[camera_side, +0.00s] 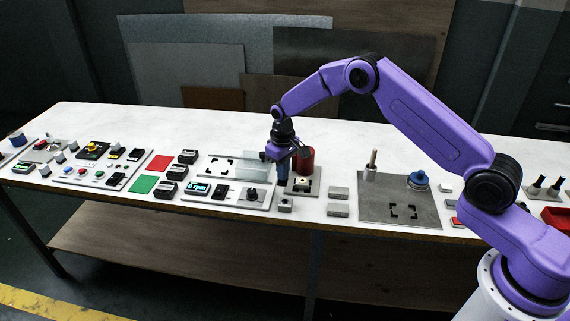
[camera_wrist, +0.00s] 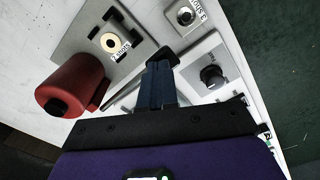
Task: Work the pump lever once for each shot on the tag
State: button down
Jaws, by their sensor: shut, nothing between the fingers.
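A red cylinder (camera_side: 306,158), seemingly the pump's body, stands just right of my gripper (camera_side: 282,178); it also shows in the wrist view (camera_wrist: 75,88). A thin dark rod (camera_wrist: 123,84), seemingly the pump lever, lies between the cylinder and my fingers. I cannot tell whether they touch it. A tag (camera_wrist: 120,52) lettered with a number and "SHOTS" is beside a round cream nipple (camera_wrist: 110,42). A second "SHOTS" tag (camera_wrist: 198,12) is by another fitting (camera_wrist: 185,16). The digits are hard to read. My gripper points down, fingers closed and empty.
A panel with a dark knob (camera_side: 252,192) and display lies to the left. Grey blocks (camera_side: 338,193) and a grey mat (camera_side: 385,213) with a post and blue knob lie right. The table's back strip is clear.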

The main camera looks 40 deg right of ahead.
notch_tip(320, 180, up, 8)
dwell(1.1)
jog(key=shift+f, duration=0.1)
dwell(0.5)
notch_tip(320, 180, up, 4)
jog(key=shift+f, duration=3.05)
jog(key=shift+f, duration=0.1)
jog(key=shift+f, duration=2.8)
jog(key=shift+r, duration=0.15)
notch_tip(320, 180, up, 8)
jog(key=shift+f, duration=0.2)
